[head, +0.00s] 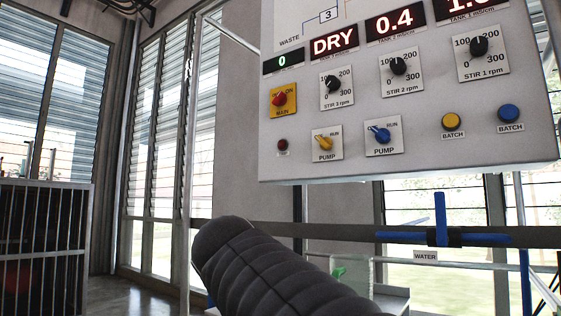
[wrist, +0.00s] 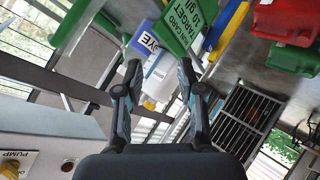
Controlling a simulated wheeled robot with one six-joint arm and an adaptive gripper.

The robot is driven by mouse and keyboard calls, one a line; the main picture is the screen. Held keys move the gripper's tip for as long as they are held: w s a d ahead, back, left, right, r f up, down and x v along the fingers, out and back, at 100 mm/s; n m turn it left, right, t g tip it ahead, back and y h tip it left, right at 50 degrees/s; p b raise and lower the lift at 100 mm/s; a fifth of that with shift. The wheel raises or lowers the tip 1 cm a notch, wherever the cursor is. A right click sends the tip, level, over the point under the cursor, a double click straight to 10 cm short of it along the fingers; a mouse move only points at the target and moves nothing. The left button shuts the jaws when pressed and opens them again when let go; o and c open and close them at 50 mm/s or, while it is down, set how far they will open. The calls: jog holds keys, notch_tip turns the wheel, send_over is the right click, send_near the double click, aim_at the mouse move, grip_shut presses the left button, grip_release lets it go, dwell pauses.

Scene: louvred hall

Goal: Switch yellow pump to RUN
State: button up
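The yellow pump knob (head: 323,143) is on a white plate in the lower left of the control panel (head: 420,130) in the head view. Its handle appears to point up and left, away from the RUN mark at its upper right. In the wrist view the yellow knob (wrist: 10,170) is partly cut off at the lower left corner, beside the word PUMP. My gripper (wrist: 159,75) is open in the wrist view, its two fingers apart with nothing held, away from the knob. The head view shows my dark arm below the panel, but not the fingers.
A blue pump knob (head: 381,134) is just right of the yellow one; a red main switch (head: 279,98) is above left. Round yellow (head: 452,121) and blue (head: 508,112) BATCH buttons are further right. A blue-handled pipe valve (head: 441,225) is below the panel.

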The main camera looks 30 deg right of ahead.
jog(key=w+d+r+m+h+p, duration=0.1)
jog(key=w+d+r+h, duration=0.15)
jog(key=r, duration=0.65)
jog(key=w+d+r+m+h+p, duration=0.1)
jog(key=d+r+h+p, duration=0.15)
jog(key=r, duration=0.75)
jog(key=m+g+h+p, duration=0.2)
jog(key=m+h, duration=0.1)
jog(key=h, duration=0.1)
send_near(321, 141)
jog(key=shift+t, duration=0.3)
jog(key=shift+s+p+x, duration=0.2)
jog(key=shift+p+x, duration=1)
jog(key=shift+x, duration=3.6)
jog(key=shift+d+f, duration=0.1)
jog(key=shift+f, duration=0.05)
jog(key=shift+c, duration=0.2)
grip_shut()
